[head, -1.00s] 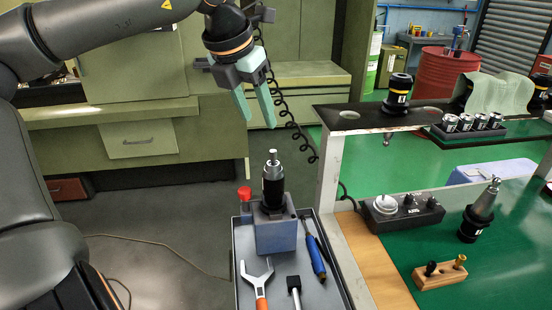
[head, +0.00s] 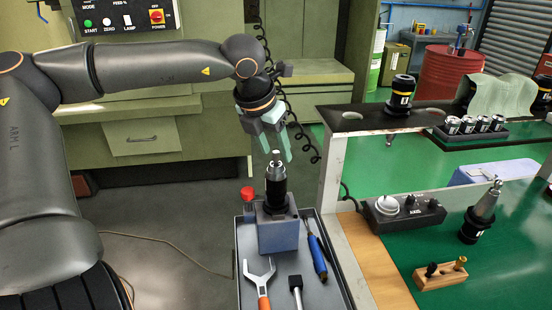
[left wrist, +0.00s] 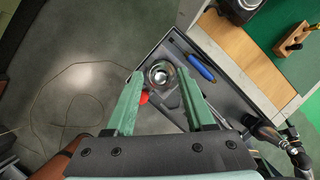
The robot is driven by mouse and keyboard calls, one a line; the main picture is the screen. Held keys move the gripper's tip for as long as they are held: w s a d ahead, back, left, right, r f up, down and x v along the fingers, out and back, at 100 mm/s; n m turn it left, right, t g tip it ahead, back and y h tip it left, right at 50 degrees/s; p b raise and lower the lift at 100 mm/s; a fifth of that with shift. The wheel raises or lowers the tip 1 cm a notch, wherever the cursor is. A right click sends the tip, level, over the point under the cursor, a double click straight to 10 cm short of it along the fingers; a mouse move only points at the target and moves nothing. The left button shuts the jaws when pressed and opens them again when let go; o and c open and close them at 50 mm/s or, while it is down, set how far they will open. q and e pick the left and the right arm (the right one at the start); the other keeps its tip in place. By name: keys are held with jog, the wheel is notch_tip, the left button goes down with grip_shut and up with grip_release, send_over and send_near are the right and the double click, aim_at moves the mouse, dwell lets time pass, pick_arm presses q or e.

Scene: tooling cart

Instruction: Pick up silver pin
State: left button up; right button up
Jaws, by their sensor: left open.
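The silver pin (head: 276,157) stands upright on top of a black cylindrical holder (head: 276,185), which sits in a blue-grey block (head: 277,236) on a tray. My left gripper (head: 277,155) points down over the pin, with its pale green fingers apart and nothing held. In the left wrist view, the pin's round shiny top (left wrist: 160,73) lies in the gap between the fingertips (left wrist: 160,76). I cannot tell exactly how far the tips are above or beside the pin. My right gripper is not in view.
The grey tray (head: 244,285) also holds a wrench (head: 260,279), a blue-handled tool (head: 318,260) and a black-headed tool (head: 296,285). A red knob (head: 247,192) stands close left of the block. A raised shelf (head: 350,125) and green bench (head: 400,250) are at right.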

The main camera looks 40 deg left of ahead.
aim_at(274, 153)
pick_arm(q)
grip_shut()
dwell(0.3)
dwell(0.4)
notch_tip(274, 153, up, 10)
dwell(0.4)
dwell(0.5)
